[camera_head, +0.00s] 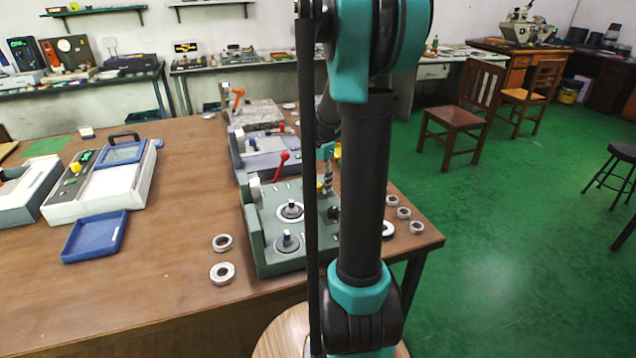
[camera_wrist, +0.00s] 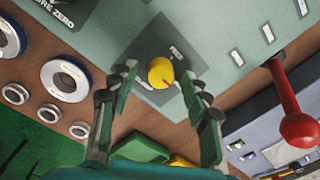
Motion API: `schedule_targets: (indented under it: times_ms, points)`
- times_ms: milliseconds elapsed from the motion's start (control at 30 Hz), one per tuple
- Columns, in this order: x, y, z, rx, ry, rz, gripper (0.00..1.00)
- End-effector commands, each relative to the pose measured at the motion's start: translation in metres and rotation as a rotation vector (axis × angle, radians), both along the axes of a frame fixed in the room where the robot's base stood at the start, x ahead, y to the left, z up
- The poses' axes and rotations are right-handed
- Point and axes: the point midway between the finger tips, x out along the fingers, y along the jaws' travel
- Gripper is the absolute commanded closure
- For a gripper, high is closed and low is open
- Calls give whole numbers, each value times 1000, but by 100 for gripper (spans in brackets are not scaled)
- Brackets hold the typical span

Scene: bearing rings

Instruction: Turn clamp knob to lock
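The clamp knob is yellow and round and shows in the wrist view (camera_wrist: 160,72), on a dark square plate with small white labels too small to read. It sits on the grey-green fixture (camera_wrist: 215,25), which also shows in the head view (camera_head: 285,262). My gripper (camera_wrist: 160,78) is open, with its green-padded fingers spread on either side of the knob. I see a gap between knob and fingers, and cannot tell how far the fingertips are above the plate.
A red-knobbed lever (camera_wrist: 298,128) stands right of the knob in the wrist view. Several bearing rings lie on the wooden table, including one by the fixture (camera_head: 222,272). A blue tray (camera_head: 95,238) and a white device (camera_head: 130,190) lie left. Table in front left is clear.

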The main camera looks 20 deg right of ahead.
Motion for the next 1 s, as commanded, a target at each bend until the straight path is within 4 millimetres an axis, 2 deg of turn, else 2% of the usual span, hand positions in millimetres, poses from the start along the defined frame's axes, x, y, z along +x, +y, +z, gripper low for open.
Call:
schedule_targets:
  times_ms: [233,367,800,1000]
  points:
    - [0,0,2,0,0,0,53]
    - [-1,0,12,0,0,0,53]
    - [-4,-2,93,0,0,0,53]
    - [-4,-2,114,0,0,0,53]
